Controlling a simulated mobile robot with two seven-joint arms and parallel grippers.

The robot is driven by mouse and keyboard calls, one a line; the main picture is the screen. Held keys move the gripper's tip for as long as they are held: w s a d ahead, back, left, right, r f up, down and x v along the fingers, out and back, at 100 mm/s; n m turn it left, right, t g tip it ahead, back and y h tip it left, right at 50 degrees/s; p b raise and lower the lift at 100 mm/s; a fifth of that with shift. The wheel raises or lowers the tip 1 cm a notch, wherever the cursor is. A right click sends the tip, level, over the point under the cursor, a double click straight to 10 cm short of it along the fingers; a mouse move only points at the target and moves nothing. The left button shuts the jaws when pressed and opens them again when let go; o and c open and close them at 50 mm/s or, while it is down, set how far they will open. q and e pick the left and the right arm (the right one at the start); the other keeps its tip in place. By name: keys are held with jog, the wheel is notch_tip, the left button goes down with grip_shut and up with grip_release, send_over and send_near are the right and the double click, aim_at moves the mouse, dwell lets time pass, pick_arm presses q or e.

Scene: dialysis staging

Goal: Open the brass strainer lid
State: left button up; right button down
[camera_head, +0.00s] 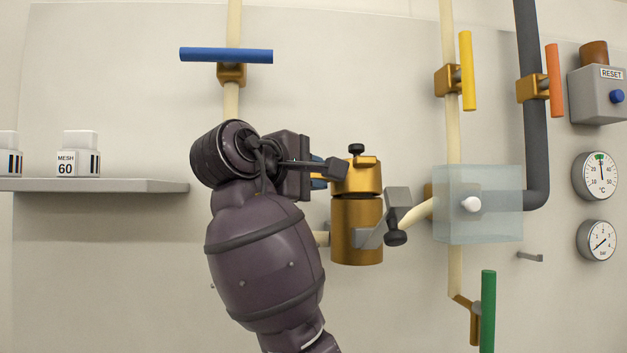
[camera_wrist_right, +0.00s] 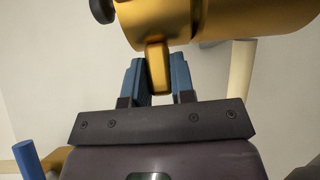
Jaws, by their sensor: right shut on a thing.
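The brass strainer body (camera_head: 357,235) is fixed on the pale pipe at the middle of the head view. Its brass lid (camera_head: 357,177) sits on top, with a small black knob (camera_head: 356,149) above it. A grey bracket (camera_head: 398,198) with a black knob (camera_head: 395,237) is at the body's right side. My right gripper (camera_head: 328,182) reaches the lid from the left. In the right wrist view its blue fingers (camera_wrist_right: 157,85) are on either side of a brass tab (camera_wrist_right: 158,62) on the lid, shut on it. My left gripper is not in view.
A blue valve handle (camera_head: 226,55) is at the upper left, yellow (camera_head: 467,70) and orange (camera_head: 554,80) ones at the upper right, a green one (camera_head: 488,310) below. A clear box (camera_head: 478,220) stands right of the strainer. A shelf (camera_head: 150,186) holds white cartons.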

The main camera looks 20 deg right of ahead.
jog(key=shift+w+d+r+n+g+y, duration=0.15)
jog(key=shift+w+r+n+g+y, duration=0.7)
jog(key=shift+n, duration=0.25)
jog(key=shift+w+d+r+n+g+y, duration=0.15)
jog(key=shift+w+r+n+g+y, duration=0.2)
jog(key=shift+n+g+y, duration=0.25)
jog(key=c, duration=1)
grip_release()
jog(key=shift+o, duration=0.2)
jog(key=b+v, duration=0.1)
jog(key=v, duration=1)
jog(key=shift+w, duration=0.1)
